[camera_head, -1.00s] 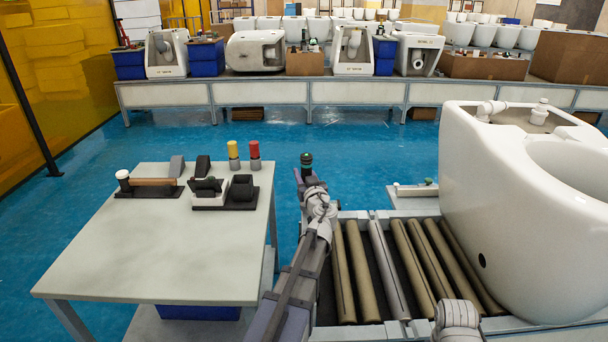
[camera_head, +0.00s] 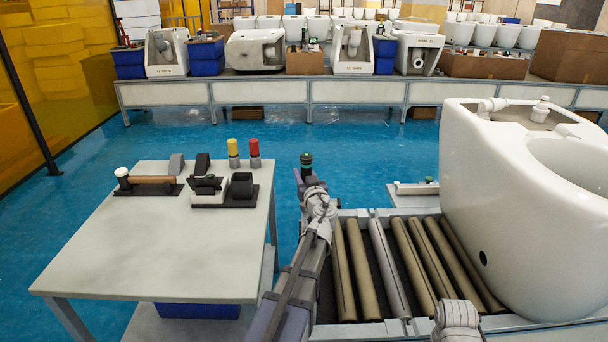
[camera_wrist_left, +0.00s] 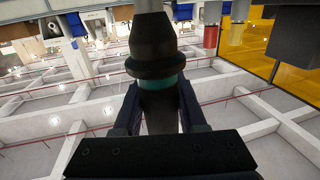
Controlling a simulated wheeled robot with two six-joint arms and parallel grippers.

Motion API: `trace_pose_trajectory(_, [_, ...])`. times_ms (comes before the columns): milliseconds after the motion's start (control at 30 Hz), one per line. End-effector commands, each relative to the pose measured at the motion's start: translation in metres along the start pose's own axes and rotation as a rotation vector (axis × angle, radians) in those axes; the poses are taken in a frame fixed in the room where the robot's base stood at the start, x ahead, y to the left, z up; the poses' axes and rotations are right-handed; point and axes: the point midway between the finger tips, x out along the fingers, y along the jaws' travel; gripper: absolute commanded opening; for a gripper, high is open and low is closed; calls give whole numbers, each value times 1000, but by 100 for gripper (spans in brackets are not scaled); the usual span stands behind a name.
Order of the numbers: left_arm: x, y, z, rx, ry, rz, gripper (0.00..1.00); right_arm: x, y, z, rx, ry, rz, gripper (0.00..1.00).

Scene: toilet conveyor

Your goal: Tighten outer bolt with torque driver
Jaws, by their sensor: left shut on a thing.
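My left gripper (camera_head: 303,178) is raised over the left end of the roller conveyor. It is shut on the torque driver (camera_head: 306,160), a dark tool with a teal band. In the left wrist view the black-and-teal driver (camera_wrist_left: 152,50) stands between the two fingers of the left gripper (camera_wrist_left: 160,105). The white toilet (camera_head: 475,200) rests on the rollers to the right, well apart from the driver. White fittings (camera_head: 541,108) sit on its top; I cannot make out the outer bolt. My right gripper is not in view; only a grey part of my right arm shows at the bottom edge.
A grey table (camera_head: 150,255) at the left holds a wooden-handled tool (camera_head: 150,182), black holders (camera_head: 242,187), and yellow (camera_head: 233,150) and red (camera_head: 254,150) cylinders. Bare rollers (camera_head: 365,265) lie between my left arm and the toilet. A long bench (camera_head: 280,95) with toilets stands behind.

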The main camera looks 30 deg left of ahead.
Motion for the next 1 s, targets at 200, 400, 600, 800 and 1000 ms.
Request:
trace_pose_trajectory(200, [0, 0, 3, 1, 1, 0, 0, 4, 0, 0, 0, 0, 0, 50])
trace_pose_trajectory(400, [0, 0, 4, 1, 0, 0, 0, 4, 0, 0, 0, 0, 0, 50])
trace_pose_trajectory(600, [0, 0, 3, 1, 0, 0, 0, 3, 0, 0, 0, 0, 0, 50])
trace_pose_trajectory(800, [0, 0, 5, 1, 0, 0, 0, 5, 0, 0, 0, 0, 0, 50])
trace_pose_trajectory(1000, [0, 0, 7, 1, 0, 0, 0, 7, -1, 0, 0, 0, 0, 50])
